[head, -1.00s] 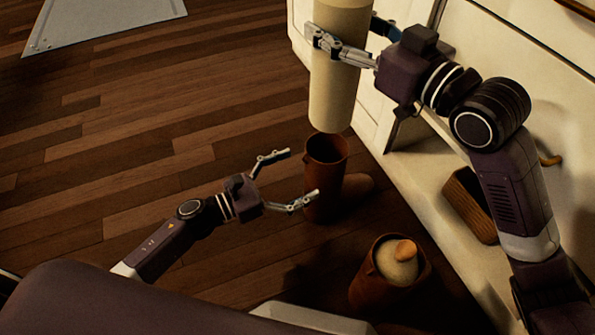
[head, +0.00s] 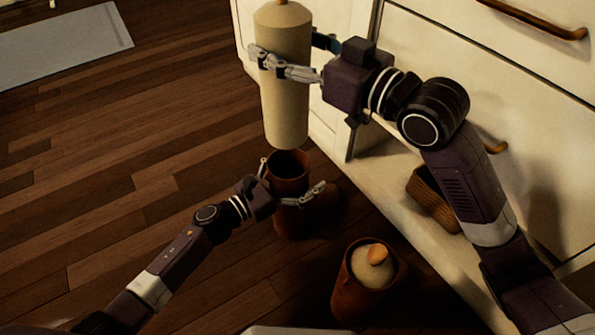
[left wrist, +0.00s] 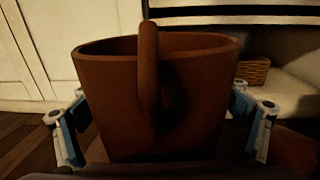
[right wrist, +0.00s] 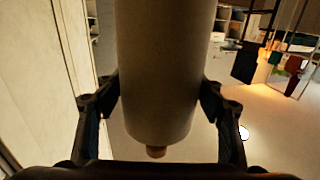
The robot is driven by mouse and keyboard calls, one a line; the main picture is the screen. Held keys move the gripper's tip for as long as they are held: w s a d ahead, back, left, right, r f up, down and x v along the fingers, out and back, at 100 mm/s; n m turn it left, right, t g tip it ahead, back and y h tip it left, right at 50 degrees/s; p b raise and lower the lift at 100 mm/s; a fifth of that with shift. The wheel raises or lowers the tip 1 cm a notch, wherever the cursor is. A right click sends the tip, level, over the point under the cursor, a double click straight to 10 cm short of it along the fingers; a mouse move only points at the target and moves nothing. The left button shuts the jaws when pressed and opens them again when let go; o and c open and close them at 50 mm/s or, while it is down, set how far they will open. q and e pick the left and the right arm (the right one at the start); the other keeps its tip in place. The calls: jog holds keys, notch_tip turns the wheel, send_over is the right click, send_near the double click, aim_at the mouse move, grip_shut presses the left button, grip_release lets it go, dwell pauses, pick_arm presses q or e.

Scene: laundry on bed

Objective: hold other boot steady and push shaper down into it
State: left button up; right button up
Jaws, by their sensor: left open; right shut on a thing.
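The empty brown boot (head: 288,180) stands on the floor, and its open shaft and pull loop fill the left wrist view (left wrist: 185,95). My left gripper (head: 290,186) is open, with one finger on each side of the shaft; whether they touch it is unclear. My right gripper (head: 284,62) is shut on the cream boot shaper (head: 285,110), held upright above the boot's opening. The shaper's knob is at its top, and the shaper also shows between the fingers in the right wrist view (right wrist: 160,70). Its lower end appears just above the boot's rim.
The other boot (head: 352,295) stands nearer, with a shaper (head: 368,268) inside it. White cabinets (head: 420,60) with wooden handles run along the right. A wicker basket (head: 430,195) sits on the ledge. Open wooden floor lies to the left.

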pick_arm(q)
jog(key=shift+c, duration=0.6)
jog(key=c, duration=1.9)
jog(key=shift+o, duration=0.2)
